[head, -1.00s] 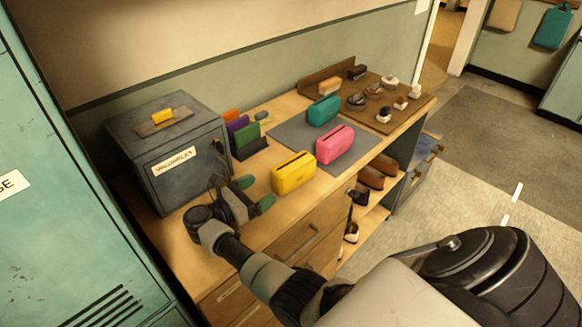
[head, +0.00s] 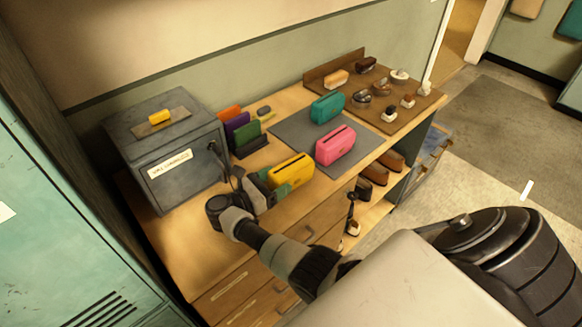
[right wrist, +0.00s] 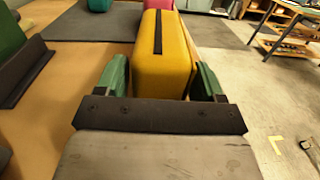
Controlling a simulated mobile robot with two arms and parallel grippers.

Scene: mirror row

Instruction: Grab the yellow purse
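The yellow purse (head: 291,170) stands upright on the wooden counter, at the front edge of a grey mat. In the right wrist view the purse (right wrist: 164,62) lies straight ahead, with a dark slot along its top. My right gripper (head: 272,186) is at the near left end of the purse. Its green fingers (right wrist: 160,82) are apart, one on each side of the purse's near end. A narrow gap shows on both sides, so it does not look clamped. My left gripper is not in view.
A pink purse (head: 335,146) and a teal purse (head: 326,107) stand behind on the grey mat (head: 289,131). A dark metal box (head: 168,150) stands close on the left, beside upright coloured items (head: 238,129). A brown tray (head: 437,97) with small items is at the far right.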

